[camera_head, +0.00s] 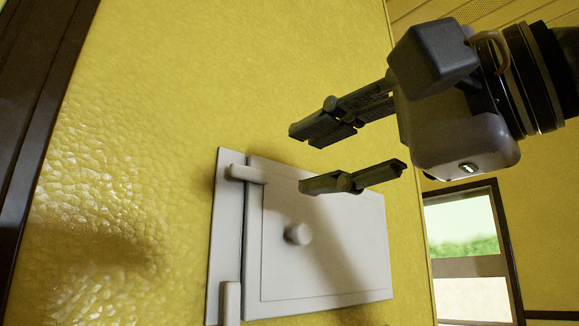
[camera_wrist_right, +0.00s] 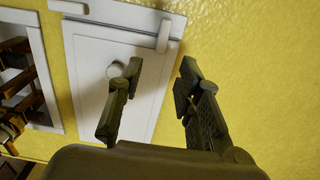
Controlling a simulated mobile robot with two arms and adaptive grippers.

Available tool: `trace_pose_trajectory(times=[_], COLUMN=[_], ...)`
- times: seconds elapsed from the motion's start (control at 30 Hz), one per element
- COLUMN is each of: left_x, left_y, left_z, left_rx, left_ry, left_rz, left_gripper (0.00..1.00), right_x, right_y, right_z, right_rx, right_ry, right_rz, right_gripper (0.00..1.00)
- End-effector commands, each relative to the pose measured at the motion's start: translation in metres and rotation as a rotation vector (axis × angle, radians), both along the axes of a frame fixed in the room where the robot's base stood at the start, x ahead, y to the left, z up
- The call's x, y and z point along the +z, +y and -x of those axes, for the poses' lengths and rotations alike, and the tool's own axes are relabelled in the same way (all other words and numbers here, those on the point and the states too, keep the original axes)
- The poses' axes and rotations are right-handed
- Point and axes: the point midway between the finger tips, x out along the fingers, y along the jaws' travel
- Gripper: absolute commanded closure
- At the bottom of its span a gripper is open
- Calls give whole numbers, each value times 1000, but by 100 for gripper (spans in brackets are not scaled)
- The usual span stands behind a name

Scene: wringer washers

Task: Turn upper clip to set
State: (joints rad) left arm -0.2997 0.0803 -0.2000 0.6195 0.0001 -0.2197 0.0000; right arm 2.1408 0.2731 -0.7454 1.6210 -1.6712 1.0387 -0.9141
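The upper clip (camera_head: 248,174) is a small pale bar at the upper left of a light grey door panel (camera_head: 345,240) on a yellow wall. It lies roughly horizontal, across the seam between the side strip and the door. In the right wrist view, the upper clip (camera_wrist_right: 164,36) sits past my fingertips. My right gripper (camera_head: 297,160) is open and empty, to the right of the clip and apart from it. In the wrist view, its two fingers (camera_wrist_right: 161,66) are spread over the door and wall. My left gripper is not in view.
A lower clip (camera_head: 231,302) stands vertical along the side strip (camera_head: 222,235). A round knob (camera_head: 298,234) sticks out of the door. A window (camera_head: 468,250) is at the right. The wrist view shows brown bars (camera_wrist_right: 20,85) in a pale frame at the left.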

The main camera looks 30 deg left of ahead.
Motion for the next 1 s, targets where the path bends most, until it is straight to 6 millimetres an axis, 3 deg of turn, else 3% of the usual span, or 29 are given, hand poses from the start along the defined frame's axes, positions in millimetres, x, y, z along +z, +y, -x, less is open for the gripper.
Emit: trace_pose_trajectory(times=[0.1, 0.3, 1.0], left_x=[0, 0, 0], left_y=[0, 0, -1], left_z=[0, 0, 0], left_rx=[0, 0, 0], left_ry=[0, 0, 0], left_rz=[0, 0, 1], left_gripper=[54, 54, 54], right_x=[0, 0, -2], right_y=[-23, -44, -48], right_z=[9, 17, 17], right_rx=[-2, -1, 5], right_ry=[-1, 1, 16], right_rz=[-2, 0, -4], right_gripper=[68, 68, 68])
